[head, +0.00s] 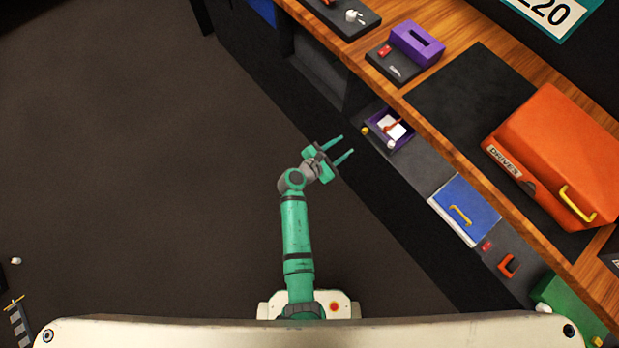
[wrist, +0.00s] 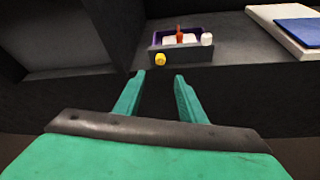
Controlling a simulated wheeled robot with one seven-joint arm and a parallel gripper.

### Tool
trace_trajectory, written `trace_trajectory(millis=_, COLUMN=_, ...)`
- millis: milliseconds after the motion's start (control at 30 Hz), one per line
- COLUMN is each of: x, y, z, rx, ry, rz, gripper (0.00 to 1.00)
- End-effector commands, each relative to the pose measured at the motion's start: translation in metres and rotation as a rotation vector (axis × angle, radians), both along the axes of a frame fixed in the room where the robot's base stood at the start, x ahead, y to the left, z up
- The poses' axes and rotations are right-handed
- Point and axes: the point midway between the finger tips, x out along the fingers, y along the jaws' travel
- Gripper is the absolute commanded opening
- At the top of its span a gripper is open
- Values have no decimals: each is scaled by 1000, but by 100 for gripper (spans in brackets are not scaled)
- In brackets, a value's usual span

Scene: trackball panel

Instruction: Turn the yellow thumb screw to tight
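The yellow thumb screw (head: 365,130) is a small yellow knob on the near side of a purple tray unit on the dark shelf below the wooden counter. In the wrist view the yellow thumb screw (wrist: 160,59) sits on the unit's front face, just beyond the fingertips. My gripper (head: 340,145) is open and empty, to the left of the screw and apart from it. In the wrist view my gripper (wrist: 160,76) shows both green fingers spread, with nothing between them. Any marking for tight is too small to see.
The purple tray (head: 404,144) holds a white piece and an orange-red lever (head: 393,125); a white knob (head: 390,144) sits at its corner. A blue panel (head: 465,210) lies farther along the shelf. The wooden counter (head: 450,125) overhangs behind.

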Motion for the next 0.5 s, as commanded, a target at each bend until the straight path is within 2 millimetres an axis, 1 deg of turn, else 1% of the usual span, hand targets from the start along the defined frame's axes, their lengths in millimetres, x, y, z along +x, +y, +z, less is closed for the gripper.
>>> trace_trajectory(millis=33, x=-8, y=5, z=-7, rx=37, ry=-11, rz=1, gripper=37)
trace_trajectory(millis=100, x=-15, y=12, z=-13, rx=86, ry=-30, rz=4, gripper=37)
trace_trajectory(millis=500, x=-65, y=51, z=-39, rx=373, ry=-143, rz=-3, gripper=37)
